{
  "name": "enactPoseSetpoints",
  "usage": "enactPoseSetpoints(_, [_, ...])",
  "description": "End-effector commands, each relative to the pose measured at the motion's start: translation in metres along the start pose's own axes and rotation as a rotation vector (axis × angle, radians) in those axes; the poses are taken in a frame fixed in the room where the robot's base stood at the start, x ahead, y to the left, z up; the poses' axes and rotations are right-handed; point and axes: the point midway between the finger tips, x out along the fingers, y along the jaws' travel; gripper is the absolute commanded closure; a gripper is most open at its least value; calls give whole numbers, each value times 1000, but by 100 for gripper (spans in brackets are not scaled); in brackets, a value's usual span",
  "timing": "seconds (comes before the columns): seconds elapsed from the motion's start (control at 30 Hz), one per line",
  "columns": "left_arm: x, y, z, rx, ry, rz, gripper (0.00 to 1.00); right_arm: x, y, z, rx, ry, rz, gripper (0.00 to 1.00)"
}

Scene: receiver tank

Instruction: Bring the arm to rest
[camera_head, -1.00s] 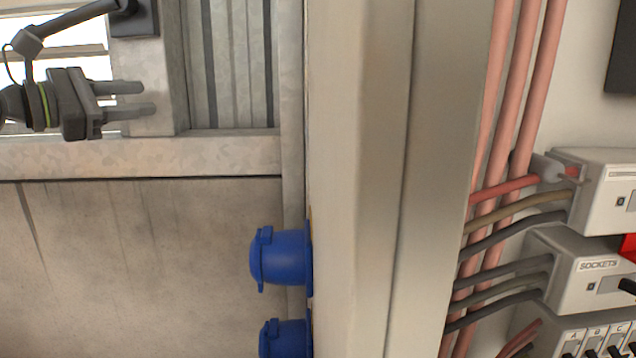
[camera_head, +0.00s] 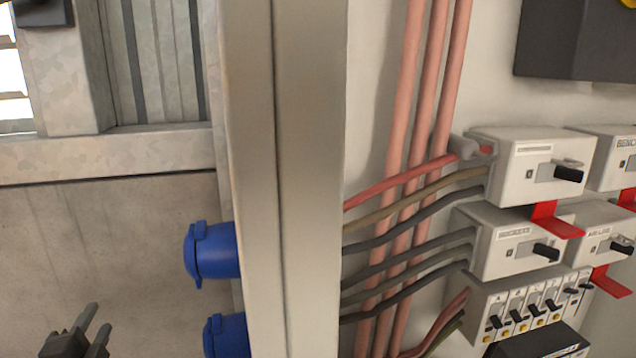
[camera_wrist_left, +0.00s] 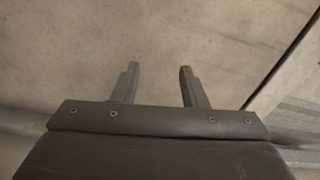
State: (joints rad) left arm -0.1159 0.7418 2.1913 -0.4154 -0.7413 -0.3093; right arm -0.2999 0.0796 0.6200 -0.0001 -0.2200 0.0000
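My left gripper (camera_head: 96,330) shows at the bottom left of the head view, in front of the grey concrete wall and below and left of the blue sockets. In the left wrist view its two fingers (camera_wrist_left: 157,85) stand apart with nothing between them. It is open and empty, and it touches nothing that I can see. The rest of the left arm is cut off by the frame's lower edge. My right gripper is in neither view.
Two blue sockets (camera_head: 213,252) stick out from the pale metal post (camera_head: 285,180). Right of the post are pink pipes (camera_head: 428,120), cables and white switch boxes (camera_head: 525,170) with red tabs. A grey ledge (camera_head: 110,158) crosses the wall at left. The wall area below it looks clear.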

Motion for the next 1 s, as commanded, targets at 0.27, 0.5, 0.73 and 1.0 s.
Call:
enactPoseSetpoints(0.27, [-108, 131, 28, -474, -377, 402, 61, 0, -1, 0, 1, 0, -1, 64])
enactPoseSetpoints(0.5, [-217, 201, 18, -775, -695, 701, 61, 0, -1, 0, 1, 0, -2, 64])
enactPoseSetpoints(0.73, [-306, 230, -8, -971, -947, 923, 61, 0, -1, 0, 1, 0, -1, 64])
enactPoseSetpoints(1.0, [-283, 296, 10, -945, -955, 932, 61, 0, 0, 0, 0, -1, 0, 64])
